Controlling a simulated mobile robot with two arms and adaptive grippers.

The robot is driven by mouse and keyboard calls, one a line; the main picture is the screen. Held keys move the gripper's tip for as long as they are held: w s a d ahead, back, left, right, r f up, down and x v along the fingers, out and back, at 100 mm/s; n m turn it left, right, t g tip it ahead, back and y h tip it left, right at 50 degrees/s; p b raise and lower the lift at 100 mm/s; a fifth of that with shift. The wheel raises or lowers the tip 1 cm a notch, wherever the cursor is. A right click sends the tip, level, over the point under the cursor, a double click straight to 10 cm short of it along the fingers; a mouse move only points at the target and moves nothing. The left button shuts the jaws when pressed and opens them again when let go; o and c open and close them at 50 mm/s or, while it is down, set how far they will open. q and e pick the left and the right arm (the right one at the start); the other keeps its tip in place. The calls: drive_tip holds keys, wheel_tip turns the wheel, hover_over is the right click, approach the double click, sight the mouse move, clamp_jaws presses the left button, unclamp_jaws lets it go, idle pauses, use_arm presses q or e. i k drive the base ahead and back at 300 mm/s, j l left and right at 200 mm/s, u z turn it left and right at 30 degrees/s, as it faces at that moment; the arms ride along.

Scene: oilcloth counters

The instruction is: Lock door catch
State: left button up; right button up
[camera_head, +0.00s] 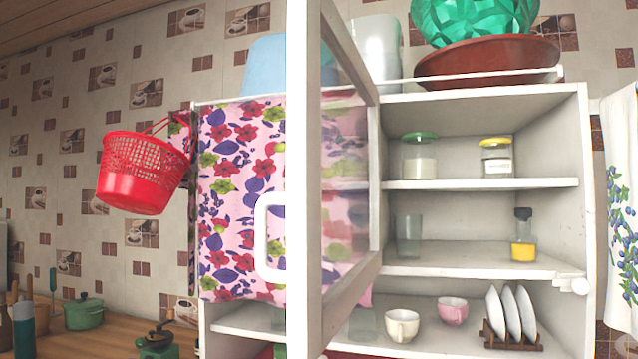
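The white cupboard door (297,180) stands open toward me, seen almost edge-on as a tall white strip. The inner face of its frame (352,40) shows to the right of that strip, around a glass pane. A white loop handle (262,237) sticks out to the left of the door edge. A small white catch (572,285) sits on the right front edge of the open cupboard (585,180), near the middle shelf, apart from the door. Neither of my grippers is in view.
The shelves hold jars (419,160), a glass (408,236), a bottle (523,236), cups (401,325) and a plate rack (511,340). A red basket (142,180) hangs left beside a flowered cloth (238,170). A patterned towel (622,190) hangs right.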

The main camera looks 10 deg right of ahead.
sight(580, 286)
drive_tip(key=i+j+z, duration=0.2)
drive_tip(key=j, duration=0.15)
drive_tip(key=i+j+z, duration=0.2)
drive_tip(key=j, duration=0.15)
drive_tip(key=i+j+z, duration=0.15)
drive_tip(key=j, duration=0.25)
drive_tip(key=z, duration=1)
